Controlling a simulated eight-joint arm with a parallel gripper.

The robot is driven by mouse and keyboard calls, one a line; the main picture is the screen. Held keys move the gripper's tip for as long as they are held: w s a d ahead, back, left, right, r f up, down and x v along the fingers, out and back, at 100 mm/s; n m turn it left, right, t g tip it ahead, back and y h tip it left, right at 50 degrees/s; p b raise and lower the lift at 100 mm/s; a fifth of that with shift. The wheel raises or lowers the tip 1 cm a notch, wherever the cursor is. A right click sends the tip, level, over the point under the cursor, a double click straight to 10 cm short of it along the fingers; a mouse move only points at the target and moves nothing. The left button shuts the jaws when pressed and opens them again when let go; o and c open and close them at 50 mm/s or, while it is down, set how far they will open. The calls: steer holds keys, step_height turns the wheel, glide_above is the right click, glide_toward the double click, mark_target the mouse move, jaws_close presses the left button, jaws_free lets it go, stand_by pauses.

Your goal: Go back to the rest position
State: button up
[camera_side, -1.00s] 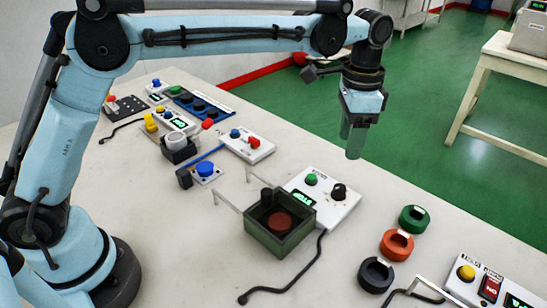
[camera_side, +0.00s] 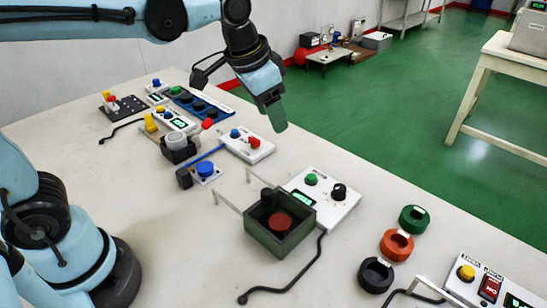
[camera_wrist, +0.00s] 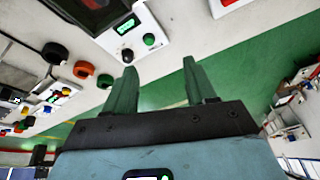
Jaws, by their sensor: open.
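My gripper (camera_side: 277,115) hangs in the air in the side view, beyond the far edge of the table (camera_side: 130,230), tilted down and to the right. In the wrist view my gripper (camera_wrist: 158,75) shows two green fingers spread apart with nothing between them. A dark green square mould box (camera_side: 268,245) with a reddish round inside stands on the table, well apart from my gripper. A white control box (camera_side: 325,205) with a green button and a black knob sits beside it.
Green, orange and black rings (camera_side: 397,245) lie at the right of the table. Another control box (camera_side: 485,285) is at the lower right. Several button boxes (camera_side: 180,120) stand at the far left. A side table (camera_side: 500,60) stands apart on the green floor.

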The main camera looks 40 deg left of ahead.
steer(key=s+a+f+n+t, duration=0.3)
steer(key=s+a+f+n, duration=0.1)
steer(key=s, duration=0.5)
steer(key=shift+a+f+y, duration=0.3)
steer(key=shift+a+f, duration=0.45)
steer(key=shift+a, duration=0.45)
